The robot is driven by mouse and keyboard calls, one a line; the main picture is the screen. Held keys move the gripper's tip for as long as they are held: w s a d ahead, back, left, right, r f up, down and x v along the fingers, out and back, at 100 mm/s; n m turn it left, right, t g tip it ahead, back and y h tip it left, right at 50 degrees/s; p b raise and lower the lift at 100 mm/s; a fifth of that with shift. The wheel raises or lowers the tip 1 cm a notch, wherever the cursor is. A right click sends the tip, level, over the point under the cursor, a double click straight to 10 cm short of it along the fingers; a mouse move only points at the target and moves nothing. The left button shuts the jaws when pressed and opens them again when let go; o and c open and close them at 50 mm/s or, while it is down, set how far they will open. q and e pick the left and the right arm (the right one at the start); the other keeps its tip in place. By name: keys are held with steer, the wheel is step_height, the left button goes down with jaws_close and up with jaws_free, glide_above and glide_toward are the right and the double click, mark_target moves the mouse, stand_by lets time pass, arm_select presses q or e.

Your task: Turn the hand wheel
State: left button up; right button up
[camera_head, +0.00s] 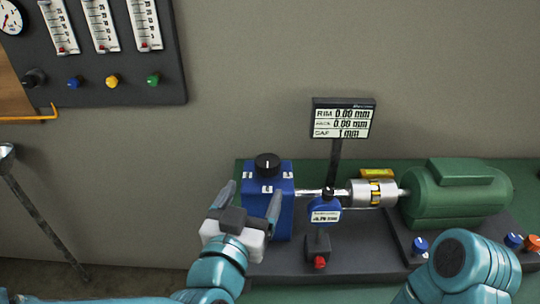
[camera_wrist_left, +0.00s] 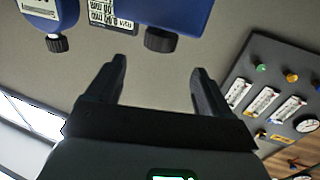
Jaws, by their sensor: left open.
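A blue box (camera_head: 267,213) stands on the bench left of the shaft, with a round black knob (camera_head: 267,163) on top. No other part reads clearly as a hand wheel. My left gripper (camera_head: 253,190) is open and empty in front of the box, its fingers pointing up and away and partly covering its left and front. In the left wrist view the gripper (camera_wrist_left: 158,68) has its fingers apart with nothing between them. The black knob (camera_wrist_left: 160,40) shows just beyond the fingertips, below the blue box (camera_wrist_left: 175,12). My right arm shows at lower right; its gripper is out of view.
A small blue gauge (camera_head: 324,205) stands right of the box, beside the shaft. A coupling (camera_head: 373,193) and a green motor (camera_head: 457,190) lie further right. A display (camera_head: 343,118) stands behind on a post. A dark panel (camera_head: 120,75) with gauges hangs at upper left.

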mark_target(271, 154)
arm_select(q)
steer(key=p+x, duration=0.1)
steer(key=x, duration=1)
steer(key=shift+w, duration=0.25)
steer(key=shift+s, duration=0.1)
steer(key=c, duration=1)
